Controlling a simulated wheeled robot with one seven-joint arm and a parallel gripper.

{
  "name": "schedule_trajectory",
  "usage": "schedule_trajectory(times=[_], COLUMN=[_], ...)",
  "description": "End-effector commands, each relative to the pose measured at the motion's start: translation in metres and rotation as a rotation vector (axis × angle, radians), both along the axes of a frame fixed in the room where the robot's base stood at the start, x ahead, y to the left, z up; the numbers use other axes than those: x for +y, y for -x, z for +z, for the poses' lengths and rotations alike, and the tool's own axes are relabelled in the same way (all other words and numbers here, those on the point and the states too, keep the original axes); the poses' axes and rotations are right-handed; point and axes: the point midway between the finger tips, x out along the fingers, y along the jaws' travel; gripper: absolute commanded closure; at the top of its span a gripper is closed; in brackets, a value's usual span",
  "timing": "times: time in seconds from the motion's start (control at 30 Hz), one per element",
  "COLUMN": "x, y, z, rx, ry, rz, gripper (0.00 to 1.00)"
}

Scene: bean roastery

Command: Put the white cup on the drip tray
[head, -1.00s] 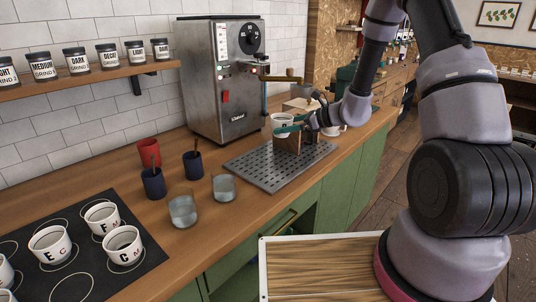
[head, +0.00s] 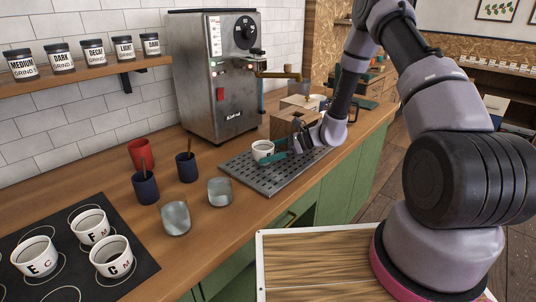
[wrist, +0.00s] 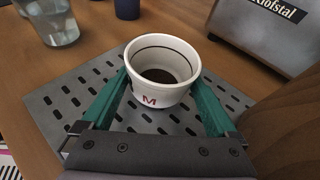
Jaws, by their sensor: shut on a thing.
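The white cup (head: 262,152) is upright over the left part of the perforated metal drip tray (head: 267,180). In the wrist view the cup (wrist: 161,98) shows a red M and a dark inside, with the tray (wrist: 62,118) below it. My gripper (head: 270,157) is shut on the cup, its green fingers on either side of it. Whether the cup's base touches the tray is hard to tell; its base is partly hidden.
The steel machine (head: 215,85) stands behind the tray. A brown wooden box (head: 284,127) is beside my gripper. Two clear glasses (head: 219,191), dark blue cups (head: 187,167) and a red cup (head: 140,153) stand left of the tray. More white cups (head: 111,258) sit on a black mat.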

Motion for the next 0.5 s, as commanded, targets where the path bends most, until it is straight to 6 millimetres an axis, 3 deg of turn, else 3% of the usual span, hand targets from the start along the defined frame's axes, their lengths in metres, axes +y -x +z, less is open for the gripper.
schedule_trajectory(times=[0.37, 0.4, 0.5], x=[0.0001, 0.0000, 0.0000], y=[-0.0005, -0.0004, -0.0004], z=[-0.0061, -0.0065, -0.0063], rx=[-0.001, -0.001, -0.001], ry=[-0.001, 0.000, 0.000], rz=[0.000, -0.001, -0.001], gripper=[0.77, 0.00, 0.00])
